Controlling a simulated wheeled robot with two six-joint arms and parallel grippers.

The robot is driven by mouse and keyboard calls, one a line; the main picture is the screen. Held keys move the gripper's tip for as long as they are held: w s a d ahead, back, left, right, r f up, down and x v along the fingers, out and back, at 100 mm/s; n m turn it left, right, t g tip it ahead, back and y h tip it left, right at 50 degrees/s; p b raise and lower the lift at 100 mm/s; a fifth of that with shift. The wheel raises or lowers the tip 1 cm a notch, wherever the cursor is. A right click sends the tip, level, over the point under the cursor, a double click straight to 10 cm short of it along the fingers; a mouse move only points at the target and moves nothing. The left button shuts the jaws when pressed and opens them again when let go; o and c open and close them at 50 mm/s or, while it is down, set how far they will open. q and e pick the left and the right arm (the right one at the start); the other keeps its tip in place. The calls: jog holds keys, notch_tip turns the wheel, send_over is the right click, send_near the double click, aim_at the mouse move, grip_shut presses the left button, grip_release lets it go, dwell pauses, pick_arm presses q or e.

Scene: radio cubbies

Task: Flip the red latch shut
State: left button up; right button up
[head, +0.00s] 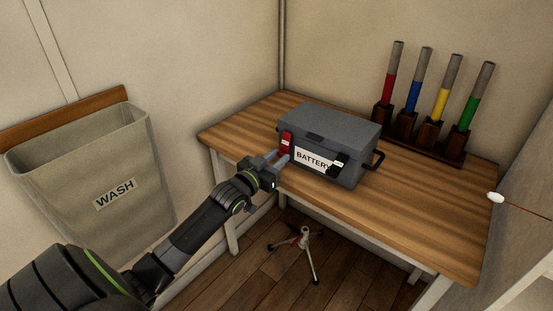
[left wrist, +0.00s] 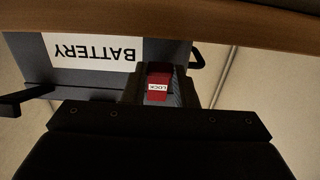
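The grey battery box (head: 352,132) stands on the wooden table with its lid down. The red latch (head: 287,141) is at the left end of its labelled front, near the lid edge. In the left wrist view the picture is upside down, and the red latch (left wrist: 158,81) with its "LOCK" label shows just beyond the gripper. My left gripper (head: 277,157) is just in front of and below the latch, its fingers apart with nothing held. I cannot tell whether a finger touches the latch. My right gripper is not in view.
A black latch (head: 339,165) sticks out at the box front's right. A rack (head: 425,140) of coloured tubes stands at the back right of the table (head: 410,223). A grey "WASH" bin (head: 95,172) hangs at left. A small tripod (head: 305,243) stands on the floor.

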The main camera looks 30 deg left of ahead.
pick_arm(q)
jog(key=c, duration=0.3)
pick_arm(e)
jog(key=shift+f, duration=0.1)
pick_arm(q)
jog(key=shift+w+f+t+b, duration=0.25)
jog(key=shift+f+t+b, duration=0.05)
jog(key=shift+t+b, duration=0.15)
jog(key=shift+w+t, duration=0.2)
jog(key=shift+t, duration=0.05)
jog(key=shift+w+t+p, duration=0.2)
jog(key=shift+t+p, duration=0.1)
jog(key=shift+t, duration=0.1)
jog(key=shift+f, duration=0.2)
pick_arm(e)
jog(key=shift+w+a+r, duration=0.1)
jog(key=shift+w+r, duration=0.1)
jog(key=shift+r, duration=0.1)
pick_arm(q)
jog(key=o, duration=1)
